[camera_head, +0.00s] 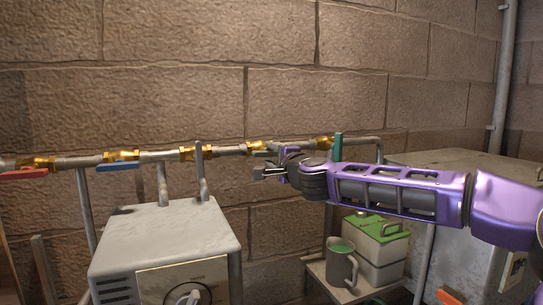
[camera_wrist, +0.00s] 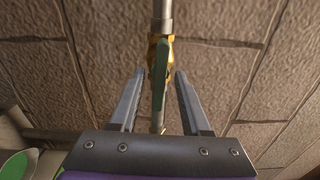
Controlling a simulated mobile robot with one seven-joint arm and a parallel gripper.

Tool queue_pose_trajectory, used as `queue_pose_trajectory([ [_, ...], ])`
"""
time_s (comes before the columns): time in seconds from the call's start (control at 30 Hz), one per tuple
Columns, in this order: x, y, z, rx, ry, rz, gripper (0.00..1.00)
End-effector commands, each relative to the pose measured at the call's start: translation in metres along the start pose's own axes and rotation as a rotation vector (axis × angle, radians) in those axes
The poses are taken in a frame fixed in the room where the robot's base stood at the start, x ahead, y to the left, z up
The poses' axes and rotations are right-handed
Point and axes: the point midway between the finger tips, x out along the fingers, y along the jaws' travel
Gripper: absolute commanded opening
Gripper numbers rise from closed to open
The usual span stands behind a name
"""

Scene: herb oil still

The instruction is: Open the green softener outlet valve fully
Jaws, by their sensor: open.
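The green valve handle (camera_wrist: 160,78) shows in the wrist view between my fingers, with a gap on each side. It lies along the pipe line there, in front of a brass valve body (camera_wrist: 153,48). In the head view a dark green handle (camera_head: 265,154) at a brass valve (camera_head: 256,147) is just behind my fingertips and partly hidden. My gripper (camera_head: 263,171) is open and empty, reaching in from the right; its fingers also show in the wrist view (camera_wrist: 160,76). I cannot tell how deep the handle sits between them.
Another valve with an upright teal-green handle (camera_head: 338,146) stands right, close behind my wrist. A blue handle (camera_head: 118,166) and a red handle (camera_head: 24,174) are on the same pipe (camera_head: 80,161) at left. A grey dial box (camera_head: 165,240) stands below. A jug (camera_head: 342,266) and green-lidded container (camera_head: 379,238) stand lower right.

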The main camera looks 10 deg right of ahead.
Motion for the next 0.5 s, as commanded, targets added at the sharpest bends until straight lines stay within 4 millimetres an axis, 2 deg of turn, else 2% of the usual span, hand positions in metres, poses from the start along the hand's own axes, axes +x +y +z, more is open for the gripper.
queue_pose_trajectory([
  [0.2, 0.0002, 0.0002, -0.0001, 0.0, 0.0, 0.0, 0.47],
  [0.27, 0.0001, 0.0002, -0.0001, 0.0, 0.0, 0.0, 0.38],
  [0.47, 0.0, 0.0003, 0.0, 0.0, 0.0, 0.0, 0.02],
  [0.5, 0.0, 0.0003, 0.0, 0.0, 0.0, 0.0, 0.0],
])
